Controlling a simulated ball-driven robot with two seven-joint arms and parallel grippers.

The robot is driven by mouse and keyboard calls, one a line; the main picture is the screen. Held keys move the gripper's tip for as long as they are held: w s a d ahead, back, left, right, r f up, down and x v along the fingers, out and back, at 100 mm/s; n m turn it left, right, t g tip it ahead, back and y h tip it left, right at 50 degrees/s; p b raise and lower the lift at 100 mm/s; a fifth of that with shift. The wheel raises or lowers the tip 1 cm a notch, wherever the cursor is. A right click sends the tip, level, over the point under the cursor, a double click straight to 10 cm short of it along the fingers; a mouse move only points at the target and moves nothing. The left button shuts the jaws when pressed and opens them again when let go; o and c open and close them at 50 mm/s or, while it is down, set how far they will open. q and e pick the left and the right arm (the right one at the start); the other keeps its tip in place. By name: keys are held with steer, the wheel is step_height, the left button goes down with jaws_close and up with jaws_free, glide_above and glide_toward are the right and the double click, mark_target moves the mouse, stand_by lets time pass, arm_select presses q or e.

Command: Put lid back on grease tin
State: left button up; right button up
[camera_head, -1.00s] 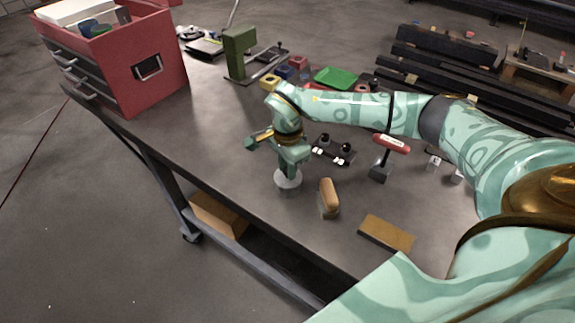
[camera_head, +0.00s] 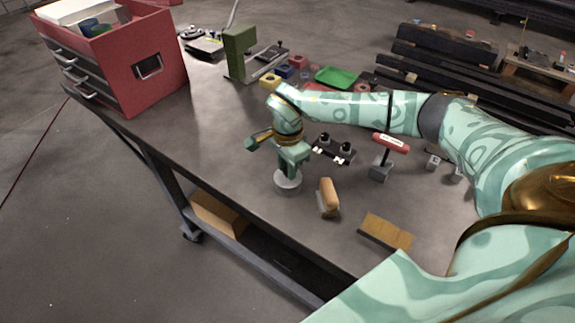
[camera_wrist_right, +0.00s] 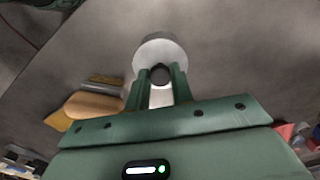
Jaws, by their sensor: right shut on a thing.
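The grease tin (camera_head: 288,187) is a pale grey round tin standing on the bench near its front edge. My right gripper (camera_head: 291,170) points down right above it and hides part of its top. In the right wrist view my right gripper (camera_wrist_right: 160,82) is shut on a dark round knob (camera_wrist_right: 160,73), which appears to belong to the lid. The pale round rim (camera_wrist_right: 160,46) shows behind the fingertips. The lid seems to be at the tin's top, but I cannot tell whether it is fully seated. My left gripper is out of view.
A wooden-handled brush (camera_head: 328,197) stands right of the tin, and a tan block (camera_head: 386,233) lies farther right. A red-handled tool (camera_head: 390,143) and a small black fixture (camera_head: 333,150) stand behind. The red tool chest (camera_head: 125,65) is at the left; the bench between is clear.

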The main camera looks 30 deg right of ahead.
stand_by(0.4)
steer(key=o, duration=1.5)
step_height(320, 180, up, 7)
steer(key=p, duration=0.6)
steer(key=shift+p, duration=0.3)
jaws_close()
stand_by(0.5)
